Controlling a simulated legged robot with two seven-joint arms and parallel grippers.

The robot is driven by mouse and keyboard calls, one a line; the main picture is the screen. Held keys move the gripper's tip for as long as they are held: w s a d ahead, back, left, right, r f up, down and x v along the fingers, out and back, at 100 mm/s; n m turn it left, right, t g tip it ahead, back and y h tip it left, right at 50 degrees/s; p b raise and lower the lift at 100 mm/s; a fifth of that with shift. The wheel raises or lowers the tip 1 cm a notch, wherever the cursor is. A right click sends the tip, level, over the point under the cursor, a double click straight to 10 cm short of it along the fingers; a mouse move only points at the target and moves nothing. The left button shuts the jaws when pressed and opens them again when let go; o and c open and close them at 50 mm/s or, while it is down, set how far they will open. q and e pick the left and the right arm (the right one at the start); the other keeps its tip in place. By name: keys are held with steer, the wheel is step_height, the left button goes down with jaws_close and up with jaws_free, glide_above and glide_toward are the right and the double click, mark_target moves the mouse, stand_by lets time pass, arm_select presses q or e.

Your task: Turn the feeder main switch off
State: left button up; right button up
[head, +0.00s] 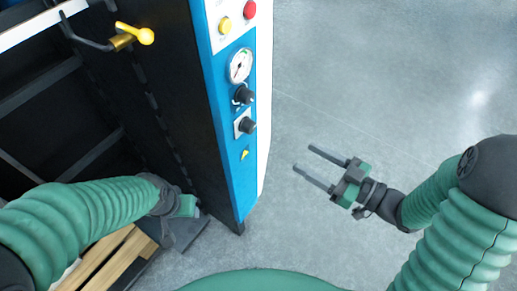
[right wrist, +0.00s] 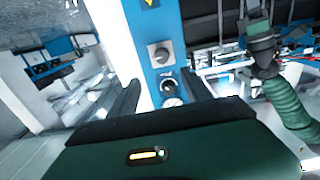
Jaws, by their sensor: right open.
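A blue control panel (head: 218,120) runs down the front of a dark machine. Low on it, a black rotary knob on a light square plate (head: 247,125) looks like the main switch; it also shows in the right wrist view (right wrist: 160,54). Another black knob (head: 243,95) sits just above, under a round gauge (head: 240,65). I cannot read any labels. My right gripper (head: 303,158) is open and empty, to the right of the panel and apart from it. My left gripper (head: 182,215) is at the panel's lower left, its jaws unclear.
A yellow button (head: 225,25) and a red button (head: 250,9) sit at the panel's top. A yellow-handled valve (head: 135,35) sticks out at upper left. A wooden pallet (head: 108,262) lies at lower left. The grey floor (head: 390,85) to the right is clear.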

mark_target(253, 128)
steer(key=x, duration=0.5)
steer(key=b+x, duration=0.1)
steer(key=x, duration=1.1)
steer(key=shift+s+a+r+b, duration=0.2)
steer(key=shift+s+r+b, duration=0.05)
steer(key=shift+r+b, duration=0.1)
steer(key=shift+c, duration=0.5)
jaws_close()
